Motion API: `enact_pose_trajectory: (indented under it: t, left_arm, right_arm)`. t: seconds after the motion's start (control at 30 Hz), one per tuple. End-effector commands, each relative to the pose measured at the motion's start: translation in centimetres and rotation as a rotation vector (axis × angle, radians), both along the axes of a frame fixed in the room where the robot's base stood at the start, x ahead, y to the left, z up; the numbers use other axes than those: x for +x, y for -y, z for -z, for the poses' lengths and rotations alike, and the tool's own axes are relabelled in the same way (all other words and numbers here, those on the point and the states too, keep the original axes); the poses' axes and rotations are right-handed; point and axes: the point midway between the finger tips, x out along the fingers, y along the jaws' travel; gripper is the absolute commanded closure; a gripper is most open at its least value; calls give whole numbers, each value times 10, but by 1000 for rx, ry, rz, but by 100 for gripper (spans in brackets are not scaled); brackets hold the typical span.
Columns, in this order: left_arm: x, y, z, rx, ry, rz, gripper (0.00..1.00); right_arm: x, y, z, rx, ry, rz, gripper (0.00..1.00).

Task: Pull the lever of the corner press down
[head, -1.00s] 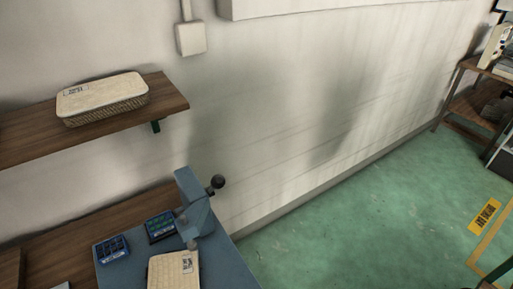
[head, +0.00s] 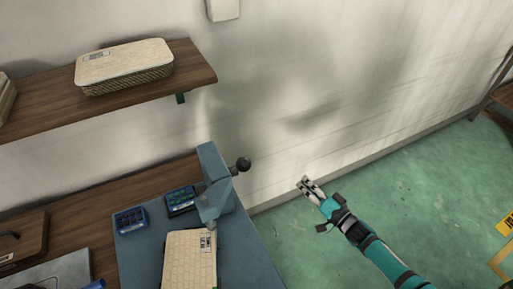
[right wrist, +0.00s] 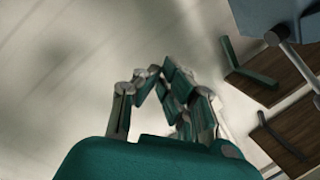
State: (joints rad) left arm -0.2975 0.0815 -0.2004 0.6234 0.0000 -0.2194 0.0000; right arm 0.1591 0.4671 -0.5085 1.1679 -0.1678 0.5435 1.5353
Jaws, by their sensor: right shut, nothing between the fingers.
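The corner press (head: 214,195) is a blue-grey upright body on a blue-grey base at the right end of the wooden bench. Its lever ends in a black ball knob (head: 243,164) that sticks out to the right at the top. My right gripper (head: 305,186) is shut and empty, to the right of the knob and apart from it, in front of the wall. The right wrist view shows its fingers (right wrist: 150,75) closed together, with part of the press (right wrist: 275,15) and its lever at the upper right. My left gripper is not in view.
A cream woven panel (head: 188,262) lies on the base below the press. Two blue trays of small parts (head: 131,220) lie left of it. A wooden shelf (head: 195,70) with a lidded basket (head: 124,66) is above.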

Motion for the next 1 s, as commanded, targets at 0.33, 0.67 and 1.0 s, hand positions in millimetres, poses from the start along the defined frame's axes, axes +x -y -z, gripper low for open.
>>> enact_pose_trajectory:
  t: [0.33,0.67,1.0]
  left_arm:
    - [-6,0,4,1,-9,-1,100]
    - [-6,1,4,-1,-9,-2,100]
    - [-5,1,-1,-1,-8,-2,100]
  right_arm:
    - [-25,-62,-179,415,9,-553,100]
    - [-42,-71,-203,469,-42,-677,100]
    - [-39,-79,-208,471,-40,-674,100]
